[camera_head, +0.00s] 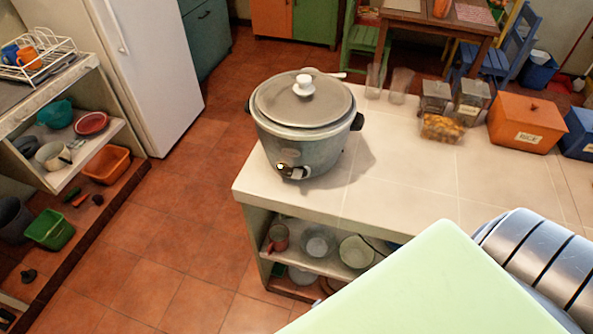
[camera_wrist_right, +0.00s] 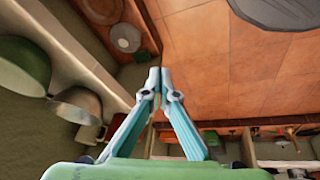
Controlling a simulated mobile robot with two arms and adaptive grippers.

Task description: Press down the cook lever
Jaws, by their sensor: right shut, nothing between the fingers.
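A grey rice cooker (camera_head: 318,152) with a lid and white knob stands on the near left corner of the tiled counter. My left gripper is in neither view.
The counter (camera_head: 405,165) is clear right of the cooker. Clear containers (camera_head: 437,97) and an orange box (camera_head: 525,122) stand farther back. Shelves with bowls (camera_head: 357,251) lie below. In the wrist view, a shelf with a green bowl (camera_wrist_right: 22,66) is left of the fingers.

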